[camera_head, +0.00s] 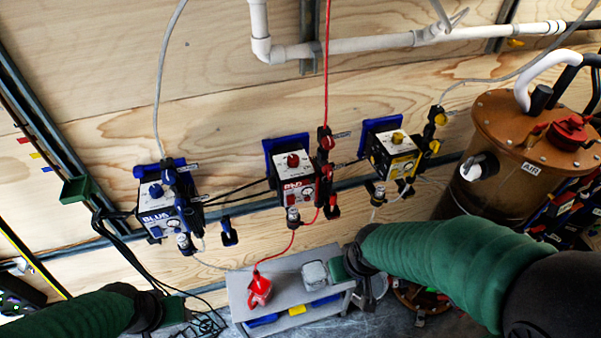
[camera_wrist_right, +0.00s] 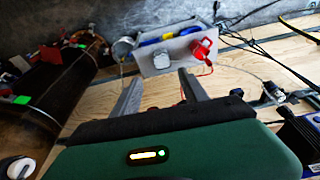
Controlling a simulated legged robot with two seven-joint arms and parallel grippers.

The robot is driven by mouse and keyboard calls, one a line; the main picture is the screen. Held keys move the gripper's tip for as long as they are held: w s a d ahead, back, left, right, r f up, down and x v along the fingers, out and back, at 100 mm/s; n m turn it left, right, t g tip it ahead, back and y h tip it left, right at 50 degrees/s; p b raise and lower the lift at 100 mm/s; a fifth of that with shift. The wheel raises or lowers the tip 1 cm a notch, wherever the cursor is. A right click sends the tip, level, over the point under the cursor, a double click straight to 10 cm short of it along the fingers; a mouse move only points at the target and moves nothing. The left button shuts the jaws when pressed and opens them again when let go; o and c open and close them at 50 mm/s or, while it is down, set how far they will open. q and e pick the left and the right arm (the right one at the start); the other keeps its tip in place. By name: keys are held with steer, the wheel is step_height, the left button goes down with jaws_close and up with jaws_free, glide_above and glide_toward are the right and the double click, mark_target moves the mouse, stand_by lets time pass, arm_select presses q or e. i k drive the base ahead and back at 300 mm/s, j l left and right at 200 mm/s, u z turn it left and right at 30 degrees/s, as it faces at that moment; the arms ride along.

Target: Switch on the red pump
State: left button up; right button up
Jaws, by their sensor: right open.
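The red pump (camera_head: 294,182) is a white-and-red box labelled RED with a red knob (camera_head: 293,160) on top. It hangs on a blue bracket on the plywood wall, between the blue pump (camera_head: 157,210) and the yellow pump (camera_head: 395,152). I cannot read its switch position. My right gripper (camera_head: 340,268) is below and right of the red pump, apart from it, near the cart. The right wrist view shows its jaws (camera_wrist_right: 160,85) open and empty, pointing toward the cart. My left gripper (camera_head: 174,309) is low at the left; its jaws cannot be made out.
A grey cart (camera_head: 238,284) carries a red bottle (camera_head: 259,291) and a clear container (camera_head: 314,274). Red tubing runs from the red pump's valves to the bottle. A brown tank (camera_head: 500,150) stands at the right. Cables hang at the left.

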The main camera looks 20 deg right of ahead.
mark_target(290, 198)
steer(key=j+z, duration=1.15)
